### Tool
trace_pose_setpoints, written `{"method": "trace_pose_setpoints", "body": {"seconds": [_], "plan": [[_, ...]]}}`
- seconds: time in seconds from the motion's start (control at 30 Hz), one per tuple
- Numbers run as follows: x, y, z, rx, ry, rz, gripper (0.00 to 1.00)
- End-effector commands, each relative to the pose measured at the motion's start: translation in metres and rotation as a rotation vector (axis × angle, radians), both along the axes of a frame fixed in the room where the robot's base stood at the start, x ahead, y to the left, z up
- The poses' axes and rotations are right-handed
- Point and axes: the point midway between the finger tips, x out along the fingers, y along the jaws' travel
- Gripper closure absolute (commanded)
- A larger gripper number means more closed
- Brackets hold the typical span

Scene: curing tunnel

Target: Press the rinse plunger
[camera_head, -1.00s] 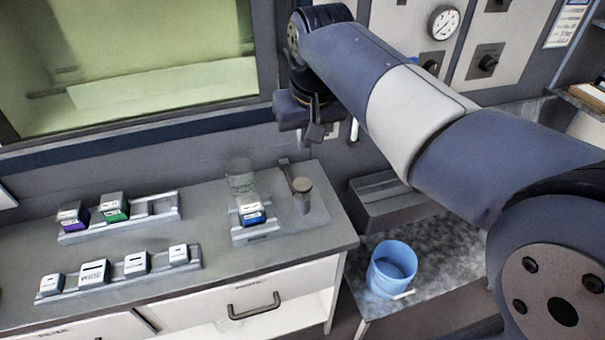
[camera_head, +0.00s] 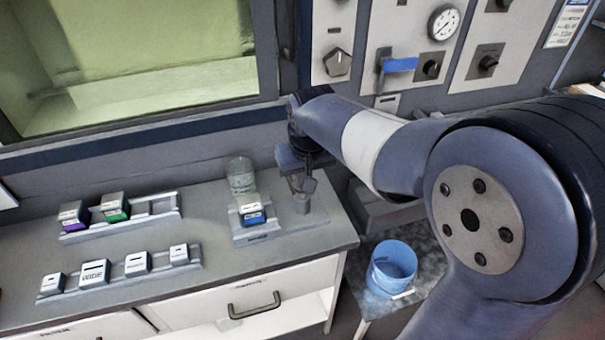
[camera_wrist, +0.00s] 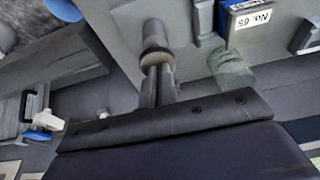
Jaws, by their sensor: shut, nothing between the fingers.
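The rinse plunger (camera_wrist: 152,36) shows in the wrist view as a short grey post with a round tan cap, just beyond my fingertips. In the head view my gripper largely covers it, at the right end of the counter. My gripper (camera_head: 302,194) is shut and empty, pointing down over the plunger. In the wrist view its closed fingers (camera_wrist: 157,76) overlap the cap's near edge. I cannot tell whether they touch it or hang just above.
Racks of small blocks (camera_head: 120,272) fill the counter's left. A blue bucket (camera_head: 392,266) stands lower right. A wall panel with a gauge (camera_head: 444,22) rises behind.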

Motion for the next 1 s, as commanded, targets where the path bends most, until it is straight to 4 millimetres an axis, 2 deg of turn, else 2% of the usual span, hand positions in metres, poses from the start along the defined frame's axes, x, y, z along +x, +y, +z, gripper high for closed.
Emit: {"method": "trace_pose_setpoints", "body": {"seconds": [0.17, 0.43, 0.83, 1.0], "plan": [[0.000, 0.000, -0.003, 0.000, 0.000, 0.000, 1.00], [0.000, 0.000, -0.030, 0.000, 0.001, 0.000, 1.00], [-0.001, 0.000, -0.029, -0.002, 0.008, 0.000, 1.00], [0.000, -0.001, -0.014, -0.001, 0.005, -0.001, 1.00]]}}
